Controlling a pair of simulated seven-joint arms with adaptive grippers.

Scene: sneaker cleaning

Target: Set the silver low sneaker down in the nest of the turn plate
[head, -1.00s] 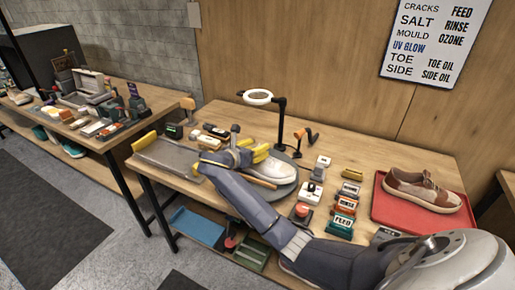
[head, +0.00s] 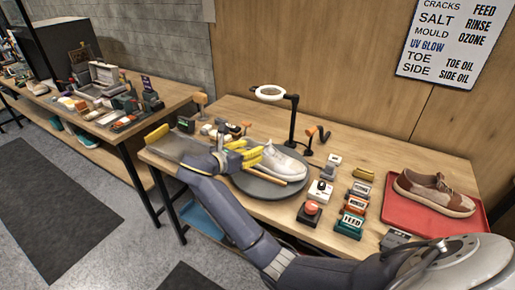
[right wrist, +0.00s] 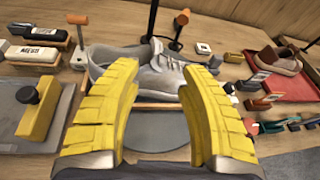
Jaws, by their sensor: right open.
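The silver low sneaker (head: 282,162) sits on the dark round turn plate (head: 262,186), and it also shows in the right wrist view (right wrist: 150,72). It looks upright, and a thin orange-brown bar (head: 268,176) runs along its near side. The nest itself is hard to make out under the shoe. My right gripper (head: 252,155) has yellow fingers spread apart, just left of the sneaker. In the right wrist view the open fingers (right wrist: 155,95) frame the shoe with a gap between them, apart from it as far as I can tell. My left gripper is not in view.
A ring lamp (head: 270,93) on a black post stands behind the plate. Labelled blocks (head: 352,222) and a red button (head: 312,208) stand to the right. A brown sneaker (head: 434,193) lies on a red tray (head: 392,213). A grey tray (head: 180,147) is at left.

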